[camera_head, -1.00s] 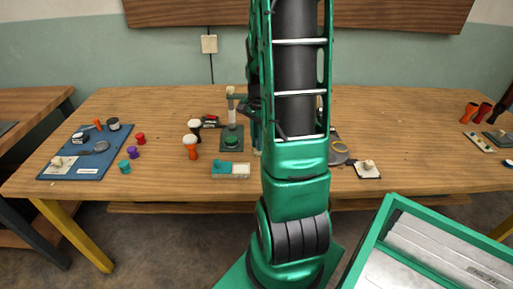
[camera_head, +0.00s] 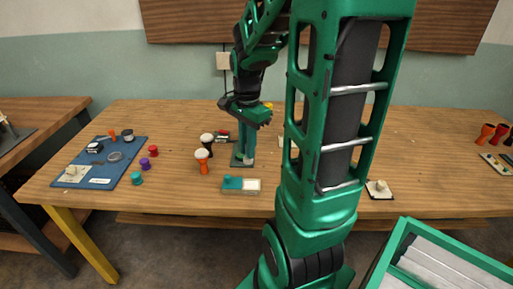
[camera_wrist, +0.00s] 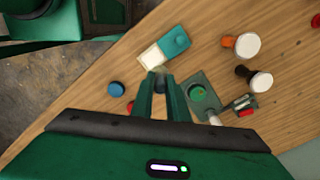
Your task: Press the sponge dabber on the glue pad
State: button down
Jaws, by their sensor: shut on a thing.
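The likely glue pad is a small box (camera_head: 240,184) at the table's front edge, with a teal part on the left and a pale pad on the right. It also shows in the wrist view (camera_wrist: 152,57). My gripper (camera_head: 246,162) points down just behind the box in the head view. In the wrist view, my gripper's fingertips (camera_wrist: 159,74) are close together beside the pale pad. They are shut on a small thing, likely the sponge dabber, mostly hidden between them. I cannot tell whether it touches the pad.
Two goblet drums (camera_head: 203,160) (camera_head: 207,142) stand left of my gripper. A dark green plate with a green disc (camera_wrist: 198,93) and a blue round object (camera_wrist: 116,89) lie near the fingers. A blue mat (camera_head: 103,176) is further left. The front edge is close.

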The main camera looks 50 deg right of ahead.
jog(key=shift+a+r, duration=0.35)
jog(key=shift+a, duration=0.25)
jog(key=shift+a+f, duration=0.1)
jog(key=shift+f, duration=0.05)
jog(key=shift+s+d+f, duration=0.15)
jog(key=shift+s+f, duration=0.15)
jog(key=shift+f, duration=0.95)
jog(key=shift+s+d+f, duration=0.1)
jog(key=shift+s+f, duration=0.15)
jog(key=shift+f, duration=1)
jog(key=shift+s+d+f, duration=0.15)
jog(key=shift+s+f, duration=0.15)
jog(key=shift+f, duration=0.95)
jog(key=shift+f, duration=0.5)
notch_tip(320, 180, up, 7)
dwell(0.5)
